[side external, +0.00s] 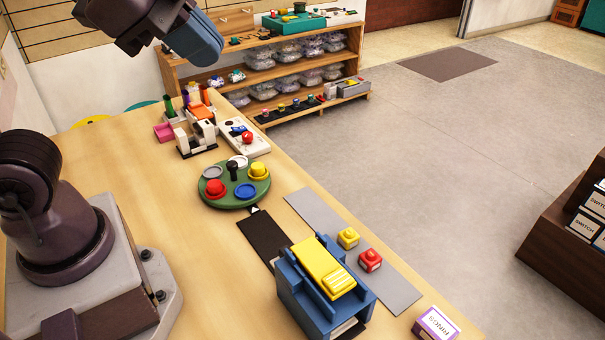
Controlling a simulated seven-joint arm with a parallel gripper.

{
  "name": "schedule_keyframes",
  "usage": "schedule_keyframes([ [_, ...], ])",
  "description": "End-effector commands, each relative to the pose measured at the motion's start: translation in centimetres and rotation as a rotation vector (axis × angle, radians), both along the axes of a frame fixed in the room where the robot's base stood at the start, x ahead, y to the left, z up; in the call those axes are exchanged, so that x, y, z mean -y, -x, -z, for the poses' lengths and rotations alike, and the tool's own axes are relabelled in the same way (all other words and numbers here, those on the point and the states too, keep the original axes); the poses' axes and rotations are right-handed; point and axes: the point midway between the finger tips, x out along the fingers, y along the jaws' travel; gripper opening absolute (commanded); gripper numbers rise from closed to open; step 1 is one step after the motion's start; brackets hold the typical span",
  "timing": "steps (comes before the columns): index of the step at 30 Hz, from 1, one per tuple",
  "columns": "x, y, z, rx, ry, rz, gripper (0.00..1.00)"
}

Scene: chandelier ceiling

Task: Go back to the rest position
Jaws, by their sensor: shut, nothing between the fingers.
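A green round tray (216,201) holds red, yellow, blue, grey and white pieces. A blue stand with a yellow top (325,270) is at the front right, beside yellow (348,238) and red (370,260) blocks on a grey strip (395,290). A low shelf (262,70) stands behind.

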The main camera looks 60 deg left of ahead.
Motion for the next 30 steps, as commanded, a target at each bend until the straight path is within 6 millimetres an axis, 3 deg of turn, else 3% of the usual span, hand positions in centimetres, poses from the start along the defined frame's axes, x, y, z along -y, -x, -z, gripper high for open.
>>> schedule_keyframes([
  [1,-2.4,0.2,1.4,-0.043,0.070,-0.169,0.00],
  [3,-4.9,0.7,3.1,-0.090,0.168,-0.378,0.00],
  [6,-7.2,1.5,4.9,-0.136,0.274,-0.602,0.00],
  [9,-8.3,2.1,5.8,-0.159,0.333,-0.724,0.00],
  [30,-8.5,2.2,6.1,-0.165,0.351,-0.758,0.00],
])
